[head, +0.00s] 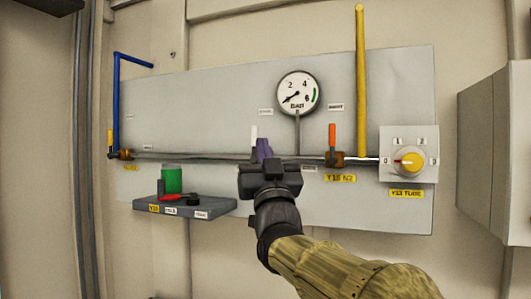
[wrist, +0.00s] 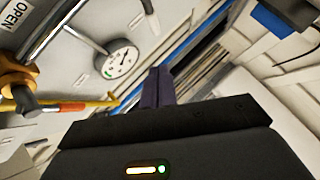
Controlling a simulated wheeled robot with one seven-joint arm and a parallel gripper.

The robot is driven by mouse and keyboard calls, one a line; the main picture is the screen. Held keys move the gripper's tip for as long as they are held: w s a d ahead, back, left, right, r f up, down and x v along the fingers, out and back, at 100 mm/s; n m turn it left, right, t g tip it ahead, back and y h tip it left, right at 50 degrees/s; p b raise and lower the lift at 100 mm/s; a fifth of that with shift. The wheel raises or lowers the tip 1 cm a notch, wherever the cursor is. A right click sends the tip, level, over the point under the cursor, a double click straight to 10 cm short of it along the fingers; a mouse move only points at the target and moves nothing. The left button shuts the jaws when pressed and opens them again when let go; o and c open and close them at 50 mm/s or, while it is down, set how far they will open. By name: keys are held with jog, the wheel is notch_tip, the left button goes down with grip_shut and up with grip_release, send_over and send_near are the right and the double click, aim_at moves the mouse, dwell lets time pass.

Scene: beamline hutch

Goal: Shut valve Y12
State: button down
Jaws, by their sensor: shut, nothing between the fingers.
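No tag clearly reads Y12. In the head view, a brass valve (head: 338,159) sits on the horizontal pipe right of my gripper, its orange lever (head: 332,136) upright, across the pipe. Its yellow tag (head: 340,178) reads something like Y15 N2. A second brass valve (head: 124,154) is at far left with an upright orange-yellow lever; its tag (head: 131,168) is too small to read. My gripper (head: 263,150) is shut and empty before the pipe, hiding part of it; a white upright piece (head: 254,134) shows behind. The wrist view shows the shut fingers (wrist: 156,88) and a brass valve (wrist: 16,82).
A gauge (head: 298,93) stands above the pipe. A yellow pipe (head: 361,80) rises at right, beside a dial box (head: 409,136) with a yellow knob. A shelf (head: 180,210) below left holds a green cylinder (head: 171,179) and a red-handled tool. A grey cabinet (head: 495,150) juts out right.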

aim_at(255, 130)
jog(key=w+p, duration=0.1)
jog(key=w, duration=0.1)
jog(key=w+a+r+p, duration=0.1)
jog(key=w+p, duration=0.1)
jog(key=w, duration=0.1)
jog(key=shift+w+a+r, duration=0.25)
jog(key=shift+w+r, duration=0.05)
jog(key=shift+w, duration=0.05)
